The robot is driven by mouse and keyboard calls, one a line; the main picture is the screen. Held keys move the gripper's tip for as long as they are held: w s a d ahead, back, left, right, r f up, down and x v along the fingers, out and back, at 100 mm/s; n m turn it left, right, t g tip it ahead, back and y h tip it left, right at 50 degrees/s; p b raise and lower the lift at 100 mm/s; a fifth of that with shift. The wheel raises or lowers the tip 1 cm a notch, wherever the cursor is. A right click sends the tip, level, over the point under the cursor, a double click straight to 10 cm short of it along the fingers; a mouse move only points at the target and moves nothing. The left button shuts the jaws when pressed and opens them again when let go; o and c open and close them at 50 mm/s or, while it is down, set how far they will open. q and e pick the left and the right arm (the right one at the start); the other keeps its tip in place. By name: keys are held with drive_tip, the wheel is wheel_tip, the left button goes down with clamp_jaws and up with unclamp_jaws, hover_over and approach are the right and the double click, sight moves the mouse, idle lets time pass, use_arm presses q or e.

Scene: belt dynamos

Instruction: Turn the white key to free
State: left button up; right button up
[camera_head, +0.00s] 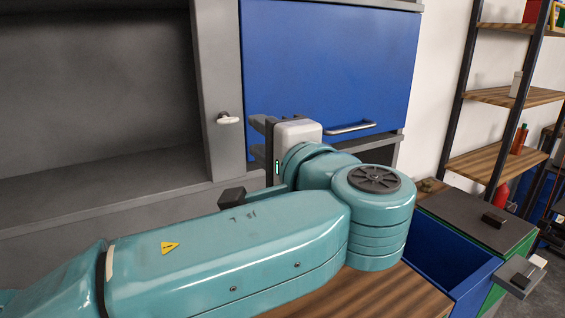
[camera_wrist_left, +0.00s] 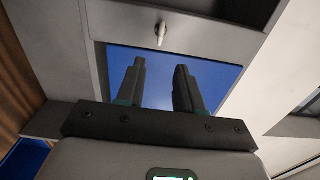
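The white key (camera_head: 228,118) sits on the grey upright of the cabinet, left of the blue door. It also shows in the left wrist view (camera_wrist_left: 160,34), top centre, pale and elongated, beyond the fingertips. My left gripper (camera_head: 258,130) is in front of the blue door, to the right of the key and apart from it. Its fingers point toward the left in the head view, partly hidden by its white body. In the left wrist view its two dark fingers (camera_wrist_left: 159,70) stand apart with nothing between them. I do not make out my right gripper.
The blue door (camera_head: 330,60) has a bar handle (camera_head: 350,128) to the right of my gripper. A grey open recess (camera_head: 95,90) lies left of the key. At the lower right are an open blue drawer (camera_head: 445,265) and a wooden top (camera_head: 370,295). Shelves (camera_head: 515,95) stand further right.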

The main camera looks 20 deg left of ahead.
use_arm(q)
drive_tip(key=v, duration=0.6)
drive_tip(key=shift+b, duration=0.35)
drive_tip(key=shift+s+d, duration=0.15)
